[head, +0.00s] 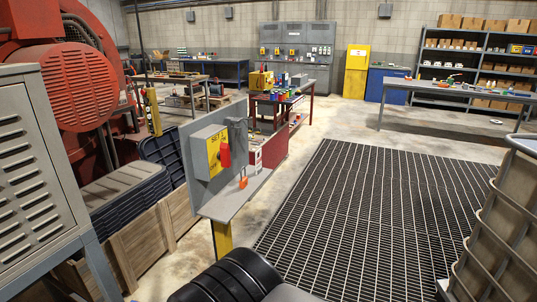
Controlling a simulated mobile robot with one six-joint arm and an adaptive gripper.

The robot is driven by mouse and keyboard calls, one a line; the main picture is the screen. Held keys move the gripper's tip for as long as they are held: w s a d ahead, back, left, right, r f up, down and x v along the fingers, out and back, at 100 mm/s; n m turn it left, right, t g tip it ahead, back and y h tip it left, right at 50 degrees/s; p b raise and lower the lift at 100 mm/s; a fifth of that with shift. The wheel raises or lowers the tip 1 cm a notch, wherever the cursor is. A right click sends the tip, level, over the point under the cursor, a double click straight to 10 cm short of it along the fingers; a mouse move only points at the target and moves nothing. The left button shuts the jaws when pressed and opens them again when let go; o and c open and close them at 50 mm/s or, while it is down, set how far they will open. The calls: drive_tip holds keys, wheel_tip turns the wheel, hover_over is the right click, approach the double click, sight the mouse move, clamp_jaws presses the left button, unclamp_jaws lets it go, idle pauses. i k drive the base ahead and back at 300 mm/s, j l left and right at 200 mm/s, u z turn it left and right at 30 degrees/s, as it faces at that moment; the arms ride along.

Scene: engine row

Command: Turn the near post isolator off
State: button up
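The near post isolator (208,155) is a grey box with a yellow face plate, fixed to a grey upright panel (199,119) left of centre in the head view. A red handle (225,154) stands out from the yellow face and looks roughly upright. The lettering on the plate is too small to read, so I cannot tell its marked position. A grey shelf (228,203) juts out below the box, on a yellow post (222,240). A small orange-red item (243,182), perhaps a padlock, is at the shelf.
A grey louvred cabinet (30,165) and wooden crate (140,240) with dark stacked trays (110,195) stand left. A caged white tank (505,225) stands right. Floor grating (360,210) between is clear. A red bench (290,103) stands behind the panel.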

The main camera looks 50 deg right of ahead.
sight(223, 154)
drive_tip(key=z, duration=1.1)
drive_tip(key=i+j, duration=0.1)
drive_tip(key=i, duration=0.3)
drive_tip(key=i+j+z, duration=0.1)
drive_tip(key=i, duration=0.25)
